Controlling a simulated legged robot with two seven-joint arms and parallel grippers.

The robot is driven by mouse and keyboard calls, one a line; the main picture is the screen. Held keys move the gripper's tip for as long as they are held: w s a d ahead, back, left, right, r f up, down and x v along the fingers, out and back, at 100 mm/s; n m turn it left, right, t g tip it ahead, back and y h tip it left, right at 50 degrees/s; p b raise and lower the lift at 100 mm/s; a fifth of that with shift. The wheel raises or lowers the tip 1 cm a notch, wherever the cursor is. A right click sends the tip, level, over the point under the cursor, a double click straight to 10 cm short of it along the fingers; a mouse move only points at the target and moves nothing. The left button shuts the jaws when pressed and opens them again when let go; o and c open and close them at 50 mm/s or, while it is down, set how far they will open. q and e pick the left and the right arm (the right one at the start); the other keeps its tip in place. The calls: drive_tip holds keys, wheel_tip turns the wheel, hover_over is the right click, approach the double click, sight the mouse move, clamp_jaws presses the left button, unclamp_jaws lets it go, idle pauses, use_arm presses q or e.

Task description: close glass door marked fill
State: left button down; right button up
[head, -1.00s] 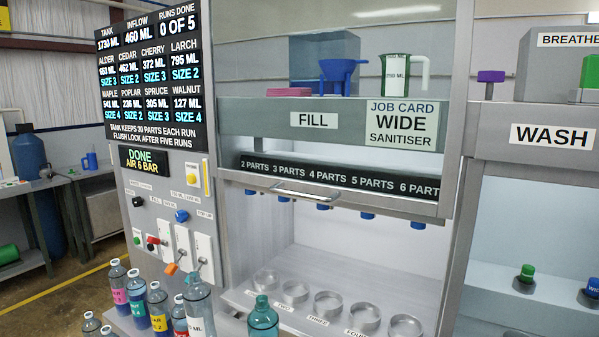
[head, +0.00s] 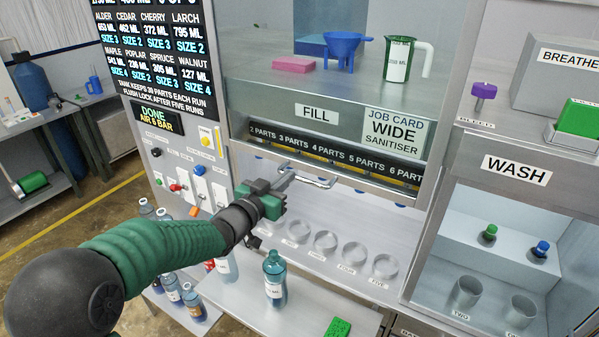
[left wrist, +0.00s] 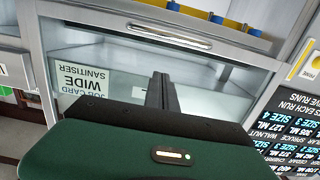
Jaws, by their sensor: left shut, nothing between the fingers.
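The glass door marked FILL (head: 345,183) has a metal bar handle (head: 322,184) on its lower edge. The door is raised, and the bay with clear dishes shows open below it. My left gripper (head: 286,183) is shut and empty, its fingertips close to the left end of the handle; I cannot tell whether they touch it. The left wrist view is upside down and shows the shut fingers (left wrist: 161,92) with the handle (left wrist: 170,36) beyond their tips. My right gripper is not in view.
Several bottles stand on the front shelf, including a teal one (head: 274,280) below my left gripper. A green sponge (head: 339,327) lies at the shelf's front. The WASH bay (head: 490,240) is on the right, and a lever panel (head: 185,165) on the left.

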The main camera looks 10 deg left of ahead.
use_arm(q)
drive_tip(key=p, duration=0.2)
hover_over(299, 180)
drive_tip(key=s, duration=0.3)
drive_tip(key=f, duration=0.2)
drive_tip(key=f+p, duration=0.1)
drive_tip(key=shift+w+d+f+p, duration=0.1)
drive_tip(key=shift+w+f+p, duration=0.2)
drive_tip(key=shift+w+f, duration=0.05)
drive_tip(key=shift+f, duration=0.3)
drive_tip(key=shift+d, duration=0.15)
drive_tip(key=shift+f, duration=0.1)
